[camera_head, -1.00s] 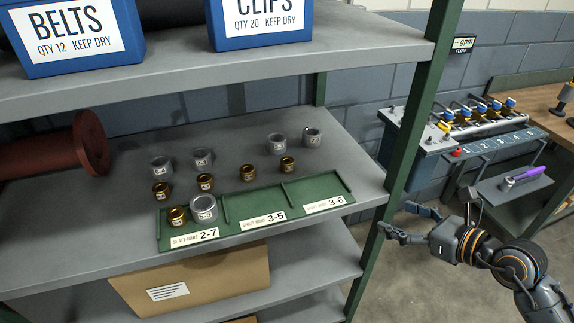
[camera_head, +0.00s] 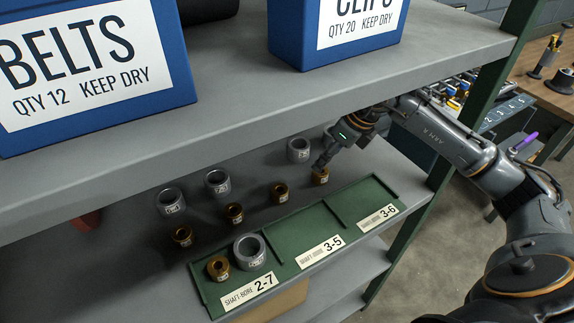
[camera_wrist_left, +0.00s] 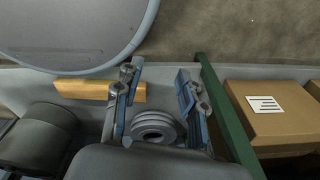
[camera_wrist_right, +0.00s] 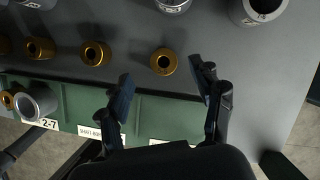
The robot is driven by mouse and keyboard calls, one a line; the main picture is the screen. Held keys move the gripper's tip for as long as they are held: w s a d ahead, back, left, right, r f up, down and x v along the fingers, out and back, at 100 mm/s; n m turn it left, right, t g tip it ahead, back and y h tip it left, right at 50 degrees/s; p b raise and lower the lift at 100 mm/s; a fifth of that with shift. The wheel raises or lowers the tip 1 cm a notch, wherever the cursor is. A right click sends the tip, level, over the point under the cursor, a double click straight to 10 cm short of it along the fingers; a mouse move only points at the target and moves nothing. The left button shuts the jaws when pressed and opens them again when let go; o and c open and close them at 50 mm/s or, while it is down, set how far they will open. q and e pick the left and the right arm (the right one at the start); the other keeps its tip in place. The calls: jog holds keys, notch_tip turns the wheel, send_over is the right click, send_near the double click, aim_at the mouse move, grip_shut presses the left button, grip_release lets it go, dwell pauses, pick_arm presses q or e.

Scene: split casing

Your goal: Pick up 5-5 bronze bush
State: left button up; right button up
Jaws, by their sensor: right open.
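Small bronze bushes stand on the grey shelf. Their labels are too small to read, so I cannot tell which one is 5-5. The rightmost bronze bush (camera_head: 320,176) is right below my right gripper (camera_head: 324,163). In the right wrist view this bronze bush (camera_wrist_right: 164,62) stands between and just beyond the fingers of my open, empty right gripper (camera_wrist_right: 163,85). Other bronze bushes stand to its left (camera_head: 279,192), (camera_head: 235,212), (camera_head: 183,236). One more bronze bush (camera_head: 218,267) sits in the green tray. My left gripper (camera_wrist_left: 156,80) shows only in its wrist view, with fingers apart.
The green tray (camera_head: 350,230) has sections marked 2-7, 3-5 and 3-6; a grey ring (camera_head: 250,252) sits in 2-7. Grey rings (camera_head: 298,149), (camera_head: 217,182), (camera_head: 171,202) stand behind the bushes. The upper shelf (camera_head: 230,105) with blue bins (camera_head: 170,75) overhangs closely.

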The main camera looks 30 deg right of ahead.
aim_at(323, 171)
notch_tip(323, 171, down, 4)
jog(key=shift+s+d+r+p, duration=0.15)
jog(key=shift+r+p, duration=0.1)
jog(key=shift+p, duration=0.8)
jog(key=x, duration=0.3)
jog(key=shift+w+f+p, duration=0.2)
jog(key=shift+w+p, duration=0.05)
jog(key=shift+p, duration=0.15)
grip_shut()
pick_arm(q)
jog(key=s+d+r, duration=0.2)
jog(key=r, duration=0.1)
jog(key=shift+s, duration=0.15)
pick_arm(e)
jog(key=shift+r, duration=0.1)
